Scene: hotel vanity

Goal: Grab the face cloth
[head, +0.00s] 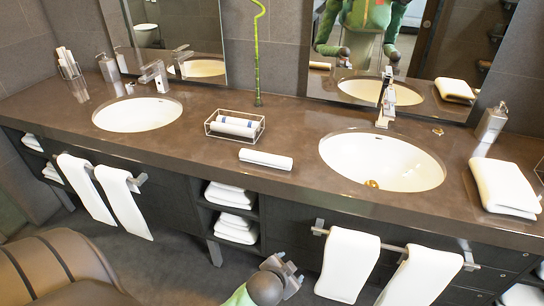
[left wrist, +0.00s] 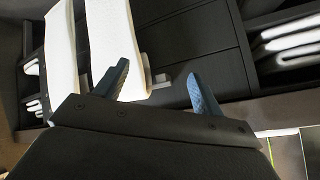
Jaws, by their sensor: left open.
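A rolled white cloth (head: 266,159) lies on the brown counter, between the two basins and in front of a wire basket. A folded white cloth (head: 505,187) lies at the counter's right end. I cannot tell which one is the face cloth. My left gripper (head: 285,272) is low in front of the cabinet, below the counter edge and apart from both cloths. In the left wrist view its two blue fingers (left wrist: 158,86) are spread with nothing between them. My right gripper is out of view.
The wire basket (head: 234,126) holds rolled cloths. Basins (head: 137,114) and (head: 382,162) have taps behind them. White towels (head: 348,265) hang from front rails. Shelves hold folded towels (head: 235,228). A soap dispenser (head: 491,124) stands at the right. A brown padded seat (head: 60,270) fills the lower left.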

